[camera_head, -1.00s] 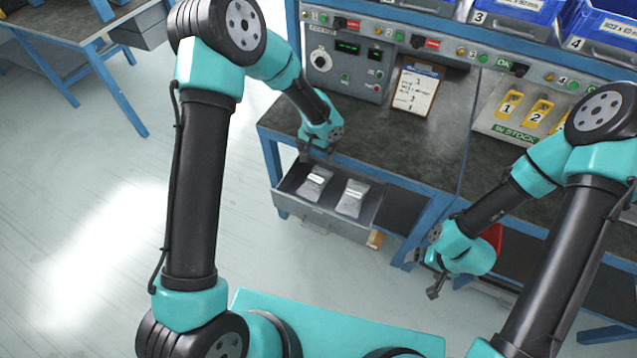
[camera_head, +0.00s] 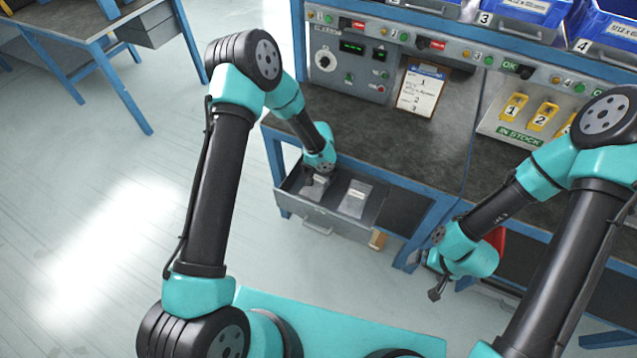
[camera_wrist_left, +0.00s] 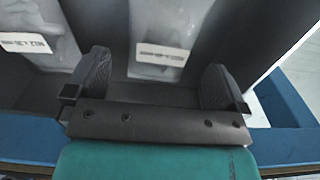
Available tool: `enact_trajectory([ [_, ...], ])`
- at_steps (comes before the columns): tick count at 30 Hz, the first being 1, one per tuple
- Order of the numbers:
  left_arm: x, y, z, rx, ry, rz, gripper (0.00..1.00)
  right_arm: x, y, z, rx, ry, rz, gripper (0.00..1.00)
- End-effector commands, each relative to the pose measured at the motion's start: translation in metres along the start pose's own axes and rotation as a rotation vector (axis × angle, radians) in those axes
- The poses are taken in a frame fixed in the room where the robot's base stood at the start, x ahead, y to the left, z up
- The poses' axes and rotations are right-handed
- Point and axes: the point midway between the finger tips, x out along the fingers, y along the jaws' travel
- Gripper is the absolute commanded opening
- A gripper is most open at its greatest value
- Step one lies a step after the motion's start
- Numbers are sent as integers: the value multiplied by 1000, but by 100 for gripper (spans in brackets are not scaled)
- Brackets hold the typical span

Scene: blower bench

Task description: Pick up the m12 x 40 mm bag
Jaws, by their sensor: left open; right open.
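Two clear-grey bags with white labels lie in the open drawer (camera_head: 325,220). My left gripper (camera_head: 317,187) is inside the drawer over the left bag (camera_head: 309,193) and partly hides it. In the left wrist view, my left gripper (camera_wrist_left: 157,82) is open, with one bag (camera_wrist_left: 162,22) between and beyond its fingers. The other bag (camera_wrist_left: 40,28) lies left of the fingers there; it is the right bag (camera_head: 355,199) in the head view. The labels are too blurred to read surely. My right gripper (camera_head: 436,287) is open and empty, away from the drawer.
The workbench top (camera_head: 385,140) is above the drawer, with a control box (camera_head: 350,65) and clipboard (camera_head: 421,88) behind. The drawer walls stand close around the bags. A red bin (camera_head: 495,240) is near my right arm.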

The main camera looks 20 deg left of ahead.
Motion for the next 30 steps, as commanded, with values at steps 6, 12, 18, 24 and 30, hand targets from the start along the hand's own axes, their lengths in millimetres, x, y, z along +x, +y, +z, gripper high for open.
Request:
enact_trajectory([
  [6, 2, 0, 0, -1, 1, 0, 100, 0, 0, 0, 0, 0, 0, 100],
  [12, 5, 0, 0, -1, 0, 0, 100, 0, 0, 0, 0, 0, 0, 100],
  [18, 27, -3, 0, 0, -1, 0, 100, 0, 0, 0, 0, 0, 0, 100],
  [24, 51, -3, -1, 1, -1, 0, 100, 0, 0, 0, 0, 0, 0, 100],
  [30, 54, -3, -1, -1, 1, 0, 100, 0, 0, 0, 0, 0, 0, 100],
])
